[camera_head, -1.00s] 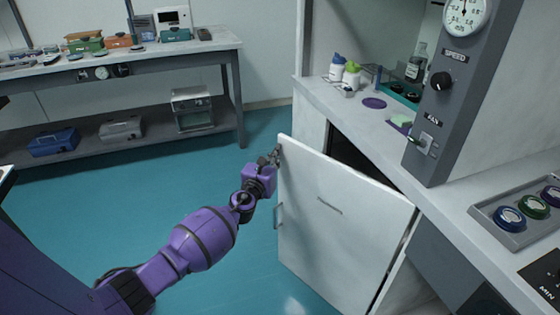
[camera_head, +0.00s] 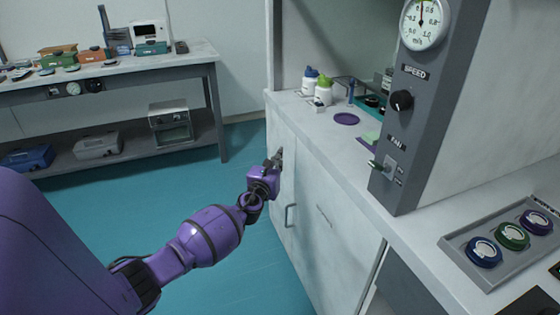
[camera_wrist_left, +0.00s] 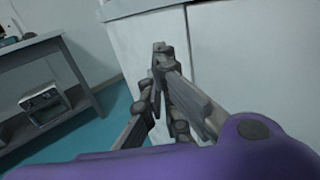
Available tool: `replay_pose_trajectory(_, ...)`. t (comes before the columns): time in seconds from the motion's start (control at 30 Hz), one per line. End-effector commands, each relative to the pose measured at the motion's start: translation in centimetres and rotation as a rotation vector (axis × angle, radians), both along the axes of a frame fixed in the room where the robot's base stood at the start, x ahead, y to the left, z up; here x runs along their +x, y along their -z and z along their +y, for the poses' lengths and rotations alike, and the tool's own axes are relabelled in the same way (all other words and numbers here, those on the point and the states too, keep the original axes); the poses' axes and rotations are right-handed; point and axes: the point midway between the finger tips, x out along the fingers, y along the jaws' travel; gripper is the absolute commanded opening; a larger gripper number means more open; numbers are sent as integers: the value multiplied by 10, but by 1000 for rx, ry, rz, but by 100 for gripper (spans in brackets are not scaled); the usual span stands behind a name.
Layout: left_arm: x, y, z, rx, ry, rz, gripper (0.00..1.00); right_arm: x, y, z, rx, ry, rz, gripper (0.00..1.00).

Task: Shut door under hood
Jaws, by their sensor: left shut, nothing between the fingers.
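The white door (camera_head: 335,225) under the hood stands flush or nearly flush with the cabinet front in the head view; I cannot tell whether a thin gap is left. Its grey handle (camera_head: 289,215) is at its left edge. The door also shows at the right of the left wrist view (camera_wrist_left: 255,60), with a narrow vertical seam beside the neighbouring white panel (camera_wrist_left: 140,40). My left gripper (camera_head: 277,157) is shut and empty, at the upper left edge of the door by the seam. In the left wrist view its fingertips (camera_wrist_left: 160,48) are in front of the seam; contact is unclear.
The hood counter (camera_head: 315,125) above carries bottles (camera_head: 324,88) and a purple disc (camera_head: 346,119). A grey control column (camera_head: 405,140) with a gauge and knob rises at right. A tray (camera_head: 505,245) of coloured rings is nearer. The teal floor (camera_head: 120,190) at left is clear.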

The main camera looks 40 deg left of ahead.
Motion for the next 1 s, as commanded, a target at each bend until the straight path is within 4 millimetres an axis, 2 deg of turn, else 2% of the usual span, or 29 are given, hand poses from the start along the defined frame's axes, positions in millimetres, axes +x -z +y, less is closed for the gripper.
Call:
replay_pose_trajectory(0.23, 0, 0, 0, 0, 0, 0, 0, -3, 1, 0, 1, 3, 5, 70)
replay_pose_trajectory(0.37, -8, 0, -3, 0, 1, 0, 0, -2, 1, 0, 2, 3, 3, 70)
replay_pose_trajectory(0.47, -22, 1, -9, 0, 2, 1, 0, -1, 0, 0, 1, 2, 2, 70)
replay_pose_trajectory(0.8, -88, 0, -34, -1, 1, 1, 0, 0, 0, 0, 1, 1, 0, 70)
replay_pose_trajectory(1.0, -109, 0, -42, 0, 0, 0, 0, 0, 0, 0, 0, 0, -1, 70)
